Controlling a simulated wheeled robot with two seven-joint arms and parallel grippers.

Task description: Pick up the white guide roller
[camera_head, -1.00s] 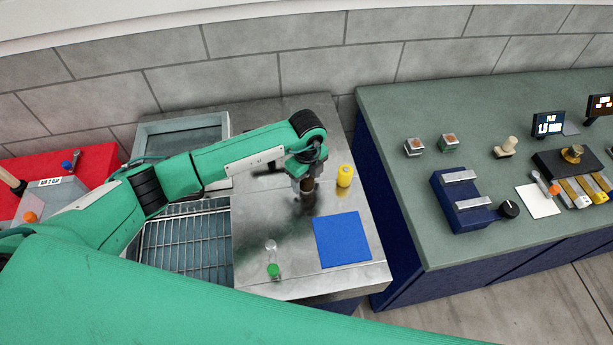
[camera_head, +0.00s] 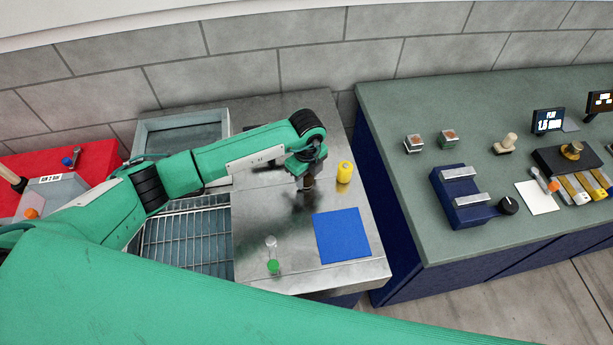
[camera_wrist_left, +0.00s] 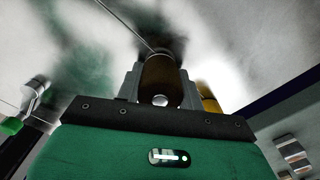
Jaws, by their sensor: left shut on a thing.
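A small white cylinder (camera_head: 271,242), which looks like the white guide roller, stands on the metal worktop (camera_head: 255,215) behind a green piece (camera_head: 273,267). It also shows at the left edge of the left wrist view (camera_wrist_left: 36,92). My left gripper (camera_head: 306,182) is farther back and to the right of it, pointing down. It is shut on a dark brown cylinder (camera_wrist_left: 162,80), also visible in the head view. I cannot clearly tell whether the brown cylinder touches the worktop. My right gripper is not in view.
A yellow cylinder (camera_head: 344,172) stands close to the right of my left gripper. A blue square mat (camera_head: 341,236) lies empty in front. A wire rack (camera_head: 180,240) is at left. A green-topped bench (camera_head: 400,130) with devices stands right, across a gap.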

